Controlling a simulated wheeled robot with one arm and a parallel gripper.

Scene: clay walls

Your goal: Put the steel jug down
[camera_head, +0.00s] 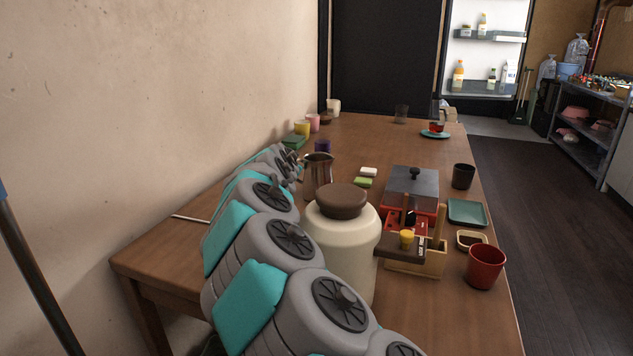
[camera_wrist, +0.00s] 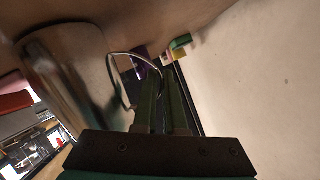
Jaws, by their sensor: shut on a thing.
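The steel jug (camera_head: 318,176) is upright over the wooden table (camera_head: 425,318), behind the cream jar with a brown lid (camera_head: 342,240). The jar hides its lower part, so I cannot tell whether its base touches the table. My gripper (camera_head: 300,163) is at the jug's left side, at the end of my arm. In the wrist view my gripper (camera_wrist: 167,88) is shut on the thin handle of the jug (camera_wrist: 72,72), whose body fills the left of that view.
A white and a green block (camera_head: 364,182) lie right of the jug. A purple cup (camera_head: 322,146) and a green block (camera_head: 295,140) stand behind it. A red box with a grey lid (camera_head: 411,190) and a wooden caddy (camera_head: 430,262) are at right. The wall is close on the left.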

